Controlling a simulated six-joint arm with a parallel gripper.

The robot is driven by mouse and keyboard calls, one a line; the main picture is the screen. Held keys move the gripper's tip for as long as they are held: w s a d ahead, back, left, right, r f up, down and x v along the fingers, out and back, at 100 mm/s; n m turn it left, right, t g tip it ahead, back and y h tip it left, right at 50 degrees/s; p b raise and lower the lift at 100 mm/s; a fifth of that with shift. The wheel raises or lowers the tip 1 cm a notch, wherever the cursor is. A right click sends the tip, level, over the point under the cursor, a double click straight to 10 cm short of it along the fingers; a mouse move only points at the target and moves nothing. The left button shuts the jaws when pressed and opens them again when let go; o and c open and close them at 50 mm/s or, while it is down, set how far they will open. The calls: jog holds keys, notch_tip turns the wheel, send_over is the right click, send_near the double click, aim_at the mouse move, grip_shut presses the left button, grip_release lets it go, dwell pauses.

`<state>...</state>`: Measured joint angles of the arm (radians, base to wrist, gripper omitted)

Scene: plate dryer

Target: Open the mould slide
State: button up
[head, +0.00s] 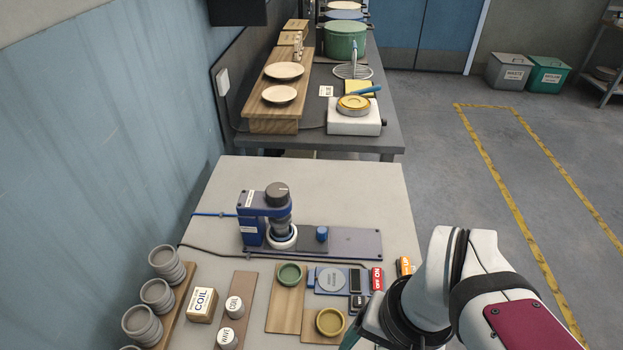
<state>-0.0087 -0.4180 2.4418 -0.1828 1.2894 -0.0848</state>
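The blue press unit (251,228) stands on the table with a dark knob (277,190) on top. A white ring-shaped part (282,243) sits under its head. A flat grey rail plate (354,244) runs to the right from the press. A blue knob (321,234) stands upright on it, close to the ring; this looks like the mould slide's handle. My gripper (350,339) is at the bottom edge, in front of the press and clear of the knob. It is mostly cut off and hidden by my wrist, so its opening cannot be made out.
Stacked grey cups (157,294) stand at the left. A dark cable (225,254) crosses the table.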

jog(key=w+n, duration=0.1)
jog(key=w, duration=0.4)
jog(key=w+a+n+t, duration=0.1)
jog(key=w+n, duration=0.1)
jog(key=w, duration=0.4)
jog(key=w+a+n, duration=0.1)
jog(key=w+n, duration=0.1)
jog(key=w, duration=0.3)
jog(key=shift+w+f+t, duration=0.3)
jog(key=shift+w+f, duration=0.05)
jog(key=shift+f, duration=0.05)
jog(key=shift+c, duration=0.2)
jog(key=n+t, duration=0.2)
jog(key=n, duration=0.2)
send_near(323, 229)
jog(key=x, duration=1)
jog(key=shift+a, duration=0.15)
jog(key=shift+c, duration=0.3)
grip_shut()
